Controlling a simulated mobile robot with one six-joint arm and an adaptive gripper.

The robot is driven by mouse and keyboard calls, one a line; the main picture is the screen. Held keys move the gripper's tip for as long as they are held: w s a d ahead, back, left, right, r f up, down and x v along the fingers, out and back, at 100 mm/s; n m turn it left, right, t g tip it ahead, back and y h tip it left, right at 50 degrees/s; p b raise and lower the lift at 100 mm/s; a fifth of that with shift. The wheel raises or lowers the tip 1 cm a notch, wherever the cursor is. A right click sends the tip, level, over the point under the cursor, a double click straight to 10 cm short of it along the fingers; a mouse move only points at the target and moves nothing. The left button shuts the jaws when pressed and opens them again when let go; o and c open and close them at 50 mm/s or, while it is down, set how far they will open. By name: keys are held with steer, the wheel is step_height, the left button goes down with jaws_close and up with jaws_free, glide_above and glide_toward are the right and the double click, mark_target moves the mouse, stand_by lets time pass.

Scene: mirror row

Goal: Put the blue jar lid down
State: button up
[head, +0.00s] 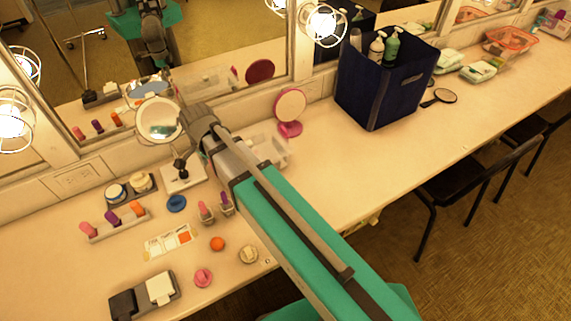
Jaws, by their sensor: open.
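The blue jar lid (176,204) lies flat on the counter, left of my forearm and just in front of a small white base. My gripper (182,167) shows small and dark above that base, beyond the lid. It is open and appears empty, apart from the lid in the picture. Its fingers are hard to make out against the things behind. My forearm hides part of the counter to its right. Two jars (116,193) sit in a dark tray behind and left of the lid.
A round mirror (157,118) stands behind the lid. A lipstick rack (117,222) is to its left, two small bottles (206,213) to its right, and a palette card (170,240) in front. A navy bin (385,85) stands farther right. Wall mirrors repeat the scene.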

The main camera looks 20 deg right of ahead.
steer(key=s+d+n, duration=0.3)
steer(key=d+n, duration=0.2)
steer(key=d, duration=0.6)
steer(key=s+d+n, duration=0.3)
steer(key=d+n, duration=0.1)
steer(key=d, duration=0.7)
steer(key=shift+s+n, duration=0.3)
steer(key=shift+n, duration=0.1)
steer(key=shift+a, duration=0.1)
